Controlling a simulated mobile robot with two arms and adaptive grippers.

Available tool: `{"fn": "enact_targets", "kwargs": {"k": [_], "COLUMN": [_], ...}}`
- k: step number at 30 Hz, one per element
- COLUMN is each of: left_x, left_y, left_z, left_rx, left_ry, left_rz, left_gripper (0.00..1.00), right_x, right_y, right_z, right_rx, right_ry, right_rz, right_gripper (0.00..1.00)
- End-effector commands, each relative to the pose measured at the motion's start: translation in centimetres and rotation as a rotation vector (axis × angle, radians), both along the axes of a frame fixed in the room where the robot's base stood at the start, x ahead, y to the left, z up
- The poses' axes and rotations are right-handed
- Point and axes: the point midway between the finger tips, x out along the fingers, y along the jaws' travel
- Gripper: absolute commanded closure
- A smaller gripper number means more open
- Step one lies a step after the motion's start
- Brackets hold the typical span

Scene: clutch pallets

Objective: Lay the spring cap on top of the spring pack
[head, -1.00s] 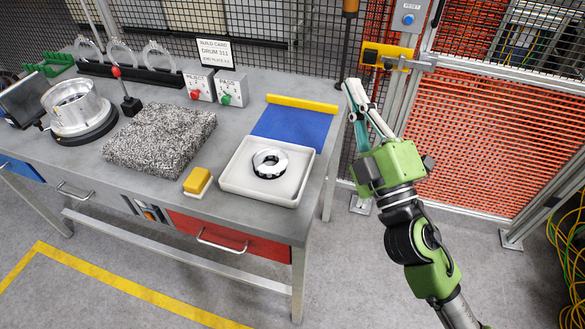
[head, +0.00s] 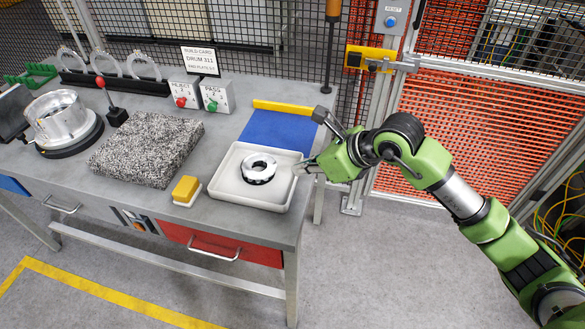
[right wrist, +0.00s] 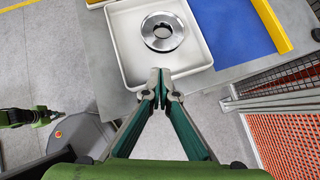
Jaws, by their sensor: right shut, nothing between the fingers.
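A silver ring (head: 259,164) with a round hole lies in the white tray (head: 226,183) at the right end of the bench. A dark notched part shows under the ring in the head view; I take the ring for the spring cap and the part below for the spring pack, but cannot be sure. The ring also shows from above in the right wrist view (right wrist: 162,31). My right gripper (head: 300,168) is shut and empty at the tray's right rim, apart from the ring.
A blue mat (head: 278,134) with a yellow bar (head: 296,107) lies behind the tray. A yellow block (head: 186,188), a speckled grey pad (head: 146,148) and a metal drum (head: 60,117) stand to the left. A mesh fence (head: 480,150) stands on the right.

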Motion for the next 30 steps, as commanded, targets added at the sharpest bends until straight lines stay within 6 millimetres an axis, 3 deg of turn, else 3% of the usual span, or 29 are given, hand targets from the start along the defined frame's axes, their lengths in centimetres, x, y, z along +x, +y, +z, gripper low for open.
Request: {"fn": "enact_targets", "kwargs": {"k": [9,15,30], "left_x": [0.0,0.0,0.0], "left_y": [0.0,0.0,0.0], "left_z": [2.0,2.5,2.3], "left_rx": [0.0,0.0,0.0], "left_ry": [0.0,0.0,-0.001], "left_rz": [0.0,0.0,0.0], "left_gripper": [1.0,1.0,1.0], "right_x": [2.4,3.5,3.9], "right_y": [3.4,4.6,5.0], "right_z": [-3.9,-5.6,-6.2], "right_rx": [0.006,0.005,0.006], "right_ry": [0.005,0.003,0.001], "right_rz": [0.002,0.001,0.003], "right_gripper": [1.0,1.0,1.0]}}
